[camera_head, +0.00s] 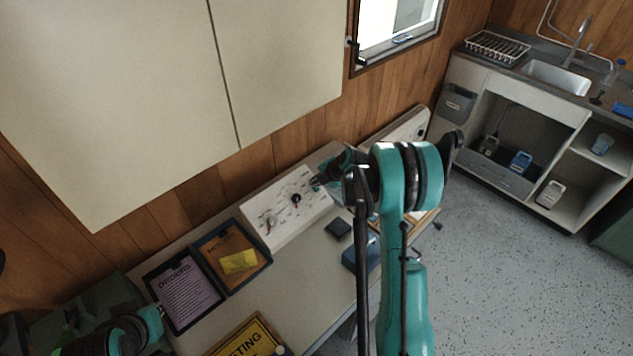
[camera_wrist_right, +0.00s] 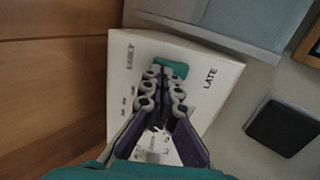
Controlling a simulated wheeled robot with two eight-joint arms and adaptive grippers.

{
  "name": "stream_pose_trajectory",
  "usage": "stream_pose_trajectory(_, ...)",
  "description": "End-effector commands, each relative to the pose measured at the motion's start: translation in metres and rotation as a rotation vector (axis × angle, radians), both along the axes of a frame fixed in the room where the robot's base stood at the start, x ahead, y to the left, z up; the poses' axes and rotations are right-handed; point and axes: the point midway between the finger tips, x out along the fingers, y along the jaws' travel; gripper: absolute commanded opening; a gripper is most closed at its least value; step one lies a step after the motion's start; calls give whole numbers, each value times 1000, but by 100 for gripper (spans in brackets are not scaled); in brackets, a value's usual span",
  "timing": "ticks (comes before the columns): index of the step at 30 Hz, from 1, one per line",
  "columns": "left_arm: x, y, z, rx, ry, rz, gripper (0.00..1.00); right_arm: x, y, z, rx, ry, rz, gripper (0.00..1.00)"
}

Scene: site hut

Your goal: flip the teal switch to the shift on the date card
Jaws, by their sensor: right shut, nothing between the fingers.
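The white switch panel (camera_head: 284,222) stands on the desk; it fills the middle of the right wrist view (camera_wrist_right: 215,62). There, EARLY is printed left of the teal switch (camera_wrist_right: 174,68) and LATE right of it. My right gripper (camera_head: 316,184) is shut and empty at the panel's far right end; in the wrist view its fingers (camera_wrist_right: 163,72) reach the teal switch and partly cover it. Contact and the switch's side are unclear. A yellow card (camera_head: 238,262) lies in a brown tray; its writing is too small to read. My left gripper (camera_head: 158,312) is low left, its fingers unclear.
A dark tablet with a lilac page (camera_head: 185,290) lies left of the tray (camera_head: 208,262). A yellow sign (camera_head: 245,340) is at the front. A small dark block (camera_head: 338,229) sits right of the panel. A second pale panel (camera_head: 408,124) stands beyond. Wall cupboards (camera_head: 180,80) overhang the desk.

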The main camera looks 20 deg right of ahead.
Motion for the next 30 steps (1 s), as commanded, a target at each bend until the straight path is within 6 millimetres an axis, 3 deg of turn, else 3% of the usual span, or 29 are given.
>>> stream_pose_trajectory(9, 0, 0, 1, 0, 0, 0, 0, 3, 1, -2, -16, 44, 0, 0)
stream_pose_trajectory(30, 0, 0, -7, 0, 0, 0, 0, -10, -4, -7, -15, 43, 0, 0)
